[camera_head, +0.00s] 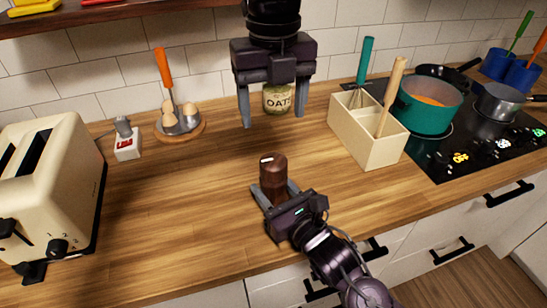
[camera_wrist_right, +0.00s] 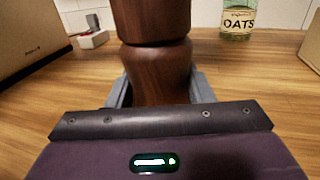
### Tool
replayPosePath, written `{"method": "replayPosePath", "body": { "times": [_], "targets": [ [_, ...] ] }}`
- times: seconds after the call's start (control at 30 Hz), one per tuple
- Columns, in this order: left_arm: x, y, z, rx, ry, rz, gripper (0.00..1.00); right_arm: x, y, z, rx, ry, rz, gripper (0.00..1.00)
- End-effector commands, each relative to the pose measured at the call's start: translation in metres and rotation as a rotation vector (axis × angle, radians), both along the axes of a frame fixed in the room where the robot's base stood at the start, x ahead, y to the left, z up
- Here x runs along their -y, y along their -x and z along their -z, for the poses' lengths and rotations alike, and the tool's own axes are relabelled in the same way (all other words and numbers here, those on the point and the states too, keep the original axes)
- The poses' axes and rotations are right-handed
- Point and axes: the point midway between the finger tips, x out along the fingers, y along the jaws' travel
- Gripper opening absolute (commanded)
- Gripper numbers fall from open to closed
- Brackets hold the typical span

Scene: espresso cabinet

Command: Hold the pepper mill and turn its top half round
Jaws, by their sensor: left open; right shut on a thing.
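The pepper mill (camera_head: 272,176) is dark brown wood and stands upright on the wooden counter, with a small white mark on its top. My right gripper (camera_head: 272,190) is shut around its lower half from the front. In the right wrist view the mill (camera_wrist_right: 152,70) rises between the two grey fingers, with a seam between its top and lower halves; its top is cut off there. My left gripper (camera_head: 272,116) is open and empty, fingers pointing down, above and behind the mill and apart from it.
An oats jar (camera_head: 277,98) stands behind my left gripper. A wooden utensil box (camera_head: 366,140) and a teal pot (camera_head: 429,104) on the stove are at the right. A cream toaster (camera_head: 45,190) and an egg holder (camera_head: 180,126) are at the left. The counter around the mill is clear.

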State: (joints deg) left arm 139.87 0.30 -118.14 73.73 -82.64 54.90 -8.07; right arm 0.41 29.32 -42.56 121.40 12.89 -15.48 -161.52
Motion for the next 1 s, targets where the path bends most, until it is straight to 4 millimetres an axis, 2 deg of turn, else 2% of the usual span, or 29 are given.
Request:
{"method": "replayPosePath", "body": {
  "times": [0.17,0.4,0.6,0.8,1.0],
  "targets": [
    [0.000,0.001,0.024,-0.005,0.001,-0.001,0.70,0.000,0.000,0.000,-0.001,0.001,0.001,0.05],
    [0.000,0.001,0.073,-0.004,-0.001,-0.001,0.70,0.000,0.000,0.000,0.000,0.000,0.000,0.05],
    [0.000,0.001,0.104,-0.002,0.000,0.000,0.70,0.000,0.000,0.000,0.000,0.000,0.000,0.05],
    [0.000,0.000,0.116,0.000,0.000,-0.001,0.70,0.000,0.000,0.000,0.000,0.000,0.000,0.05],
    [0.000,0.000,0.117,0.000,0.000,-0.001,0.70,0.000,0.000,0.000,0.000,0.000,0.000,0.05]
  ]
}}
